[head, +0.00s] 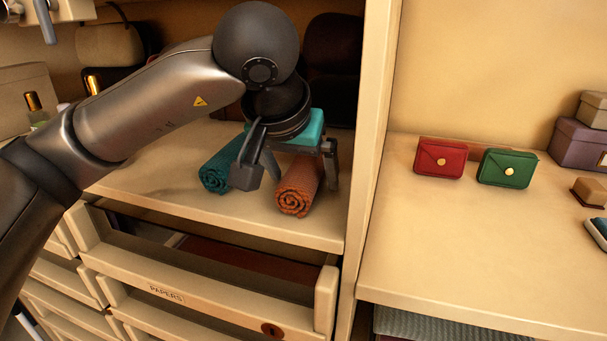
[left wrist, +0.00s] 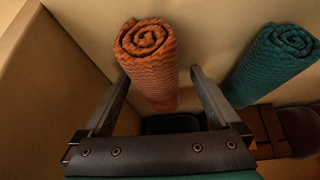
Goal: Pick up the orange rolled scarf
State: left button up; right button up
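The orange rolled scarf (head: 299,188) lies on the wooden shelf, its spiral end facing the shelf's front edge. My left gripper (head: 290,172) is over it with its fingers spread, one on each side. In the left wrist view the orange rolled scarf (left wrist: 150,60) reaches between the open fingers of the left gripper (left wrist: 158,80), with a gap beside the right finger. I cannot tell whether the left finger touches it. The scarf's far end is partly hidden by the gripper. My right gripper is not in view.
A teal rolled scarf (head: 217,172) lies just left of the orange one. An upright divider (head: 369,130) stands to the right. Below is an open drawer (head: 200,262) labelled PAPERS. Red (head: 441,158) and green (head: 507,168) purses sit on the right-hand shelf. Dark bags stand behind.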

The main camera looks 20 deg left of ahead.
pick_arm(q)
jog(key=c, duration=1.4)
jog(key=shift+o, duration=0.2)
jog(key=shift+r, duration=0.1)
